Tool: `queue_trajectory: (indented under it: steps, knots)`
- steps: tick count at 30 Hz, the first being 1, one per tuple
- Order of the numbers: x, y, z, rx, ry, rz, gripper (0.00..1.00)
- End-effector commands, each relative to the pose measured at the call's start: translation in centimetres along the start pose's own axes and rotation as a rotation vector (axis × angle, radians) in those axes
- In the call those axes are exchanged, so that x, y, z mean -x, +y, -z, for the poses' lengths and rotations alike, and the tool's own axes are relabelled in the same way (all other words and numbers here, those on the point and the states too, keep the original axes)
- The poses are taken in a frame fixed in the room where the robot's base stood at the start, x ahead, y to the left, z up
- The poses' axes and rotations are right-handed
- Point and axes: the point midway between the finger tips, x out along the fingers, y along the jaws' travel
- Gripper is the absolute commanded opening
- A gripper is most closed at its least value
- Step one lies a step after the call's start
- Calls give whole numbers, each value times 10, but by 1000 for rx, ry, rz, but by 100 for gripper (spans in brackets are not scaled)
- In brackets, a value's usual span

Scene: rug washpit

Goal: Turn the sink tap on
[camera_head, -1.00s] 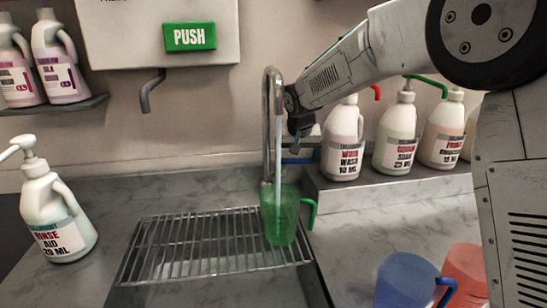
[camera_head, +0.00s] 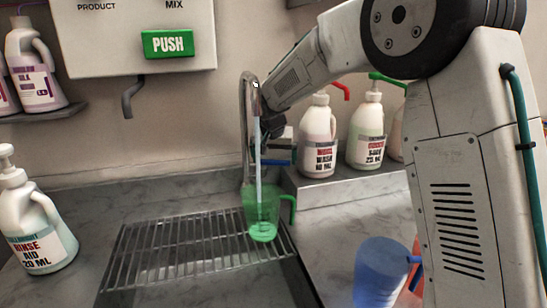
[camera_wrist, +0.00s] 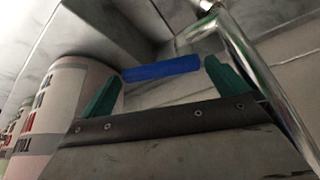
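The curved metal tap (camera_head: 246,125) rises behind the drain rack, and a pale stream of water (camera_head: 258,155) runs from its spout into a green jug (camera_head: 262,215). Its blue lever (camera_head: 279,162) sticks out right of the tap's base. The lever also shows in the wrist view (camera_wrist: 155,71), lying across the gap between my fingertips, with the tap's pipe (camera_wrist: 262,75) to the right. My gripper (camera_head: 273,135) is beside the tap, above the lever. Its two green fingertips (camera_wrist: 163,74) are apart. Whether they touch the lever, I cannot tell.
The jug stands on the wire rack (camera_head: 180,255). White bottles (camera_head: 317,145) stand on a ledge right of the tap, close to my gripper. A rinse aid bottle (camera_head: 35,235) is at left, a blue jug (camera_head: 378,272) at lower right. A dispenser (camera_head: 130,45) hangs above.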

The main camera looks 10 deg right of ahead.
Motion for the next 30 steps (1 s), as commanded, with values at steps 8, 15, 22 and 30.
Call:
queue_trajectory:
  steps: [8,15,22,30]
  knots:
    - [20,-1,9,-1,4,3,99]
    - [48,12,-13,1,0,1,99]
    - [72,32,-57,2,2,2,99]
    - [95,53,-101,0,1,1,99]
